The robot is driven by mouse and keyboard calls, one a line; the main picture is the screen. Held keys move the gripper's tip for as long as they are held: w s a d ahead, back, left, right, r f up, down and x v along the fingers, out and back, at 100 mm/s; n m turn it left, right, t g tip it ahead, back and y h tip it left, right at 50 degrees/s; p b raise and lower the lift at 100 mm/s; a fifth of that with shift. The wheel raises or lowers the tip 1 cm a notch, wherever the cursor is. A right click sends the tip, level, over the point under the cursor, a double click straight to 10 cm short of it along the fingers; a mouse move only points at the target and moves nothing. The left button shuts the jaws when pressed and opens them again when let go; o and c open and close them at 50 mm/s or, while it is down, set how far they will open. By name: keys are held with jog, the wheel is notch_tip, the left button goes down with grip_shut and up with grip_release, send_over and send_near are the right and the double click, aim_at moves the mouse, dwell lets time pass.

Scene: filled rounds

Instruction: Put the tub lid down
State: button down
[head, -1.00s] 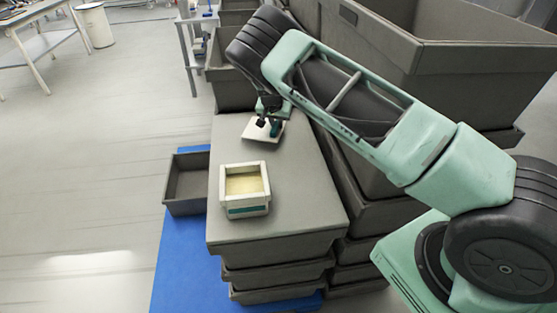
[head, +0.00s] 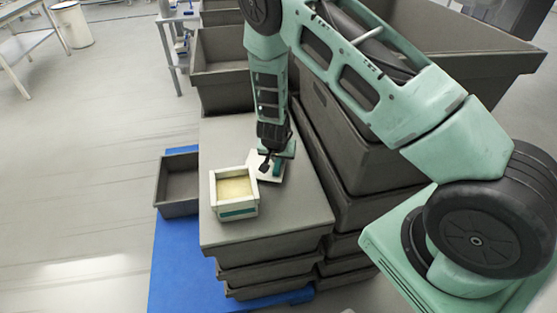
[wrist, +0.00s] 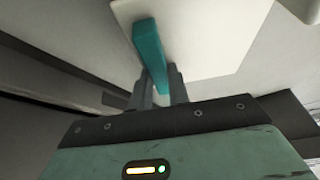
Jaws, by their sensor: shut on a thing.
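The white tub (head: 234,207), with a teal band on its front, stands open on the grey crate-stack top. Pale yellow filling shows inside it. The tub lid (head: 271,175) is a flat white plate, just behind and right of the tub. My gripper (head: 267,160) is above the lid and partly covers it. In the wrist view, my gripper (wrist: 158,84) is shut on the lid's teal handle (wrist: 149,48), and the white lid (wrist: 212,38) spreads beyond the fingers. I cannot tell whether the lid touches the grey top or the tub.
The grey top (head: 275,218) is clear in front and to the right of the tub. Tall grey crates (head: 368,145) stand close on its right. An empty grey bin (head: 177,190) sits at the left by the blue base (head: 180,260). More crates (head: 222,70) stand behind.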

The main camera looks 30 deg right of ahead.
jog(key=shift+f, duration=0.8)
jog(key=shift+f, duration=0.2)
jog(key=c, duration=1.3)
grip_release()
jog(key=shift+c, duration=0.2)
jog(key=shift+r, duration=0.1)
